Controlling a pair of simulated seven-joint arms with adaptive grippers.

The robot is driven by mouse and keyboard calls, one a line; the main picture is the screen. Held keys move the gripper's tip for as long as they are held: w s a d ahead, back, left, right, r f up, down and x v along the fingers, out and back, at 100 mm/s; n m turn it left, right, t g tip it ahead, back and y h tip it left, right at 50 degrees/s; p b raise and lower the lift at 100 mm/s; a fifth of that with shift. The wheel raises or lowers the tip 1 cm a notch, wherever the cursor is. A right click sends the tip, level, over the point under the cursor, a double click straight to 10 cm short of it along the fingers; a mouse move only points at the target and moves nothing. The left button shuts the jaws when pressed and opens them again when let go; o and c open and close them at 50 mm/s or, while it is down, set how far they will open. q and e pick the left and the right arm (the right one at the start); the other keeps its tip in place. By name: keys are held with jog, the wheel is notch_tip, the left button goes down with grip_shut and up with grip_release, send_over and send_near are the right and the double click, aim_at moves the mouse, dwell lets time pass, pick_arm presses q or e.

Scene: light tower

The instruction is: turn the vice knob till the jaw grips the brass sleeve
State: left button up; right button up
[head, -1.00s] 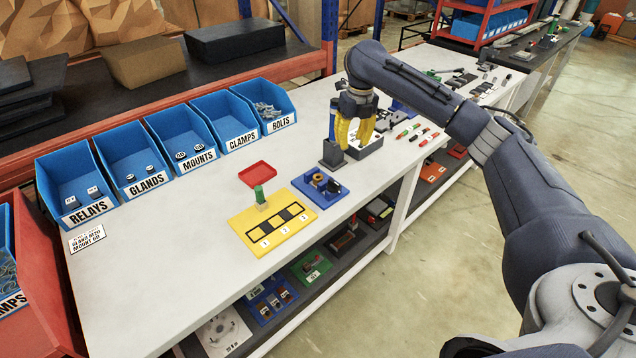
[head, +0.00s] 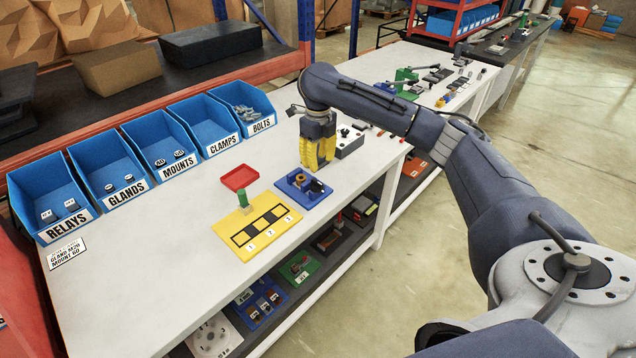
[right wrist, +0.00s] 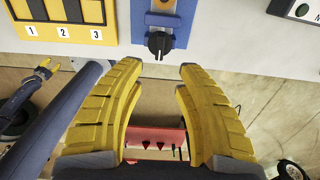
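The vice stands on a blue plate (head: 309,199) near the table's front edge. The brass sleeve (head: 300,180) sits among its dark parts, partly hidden, and the gap to the jaw cannot be made out. The black vice knob (head: 316,186) faces the front right; in the right wrist view the knob (right wrist: 159,44) shows a pale pointer line. My right gripper (head: 318,168) is above and behind the vice in the head view. Its yellow fingers (right wrist: 160,67) are apart and empty, with the knob beyond the tips. A small yellow-tipped part, apparently my left gripper (right wrist: 43,69), shows at the left.
A yellow board (head: 284,228) with numbered slots lies left of the vice, with a green post (head: 243,199) and red tray (head: 240,177). A grey box (head: 348,143) stands behind. Blue bins (head: 131,167) line the back.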

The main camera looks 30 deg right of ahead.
aim_at(318, 182)
notch_tip(318, 182, down, 9)
jog(key=shift+f, duration=0.1)
dwell(0.4)
jog(key=shift+c, duration=0.4)
grip_shut()
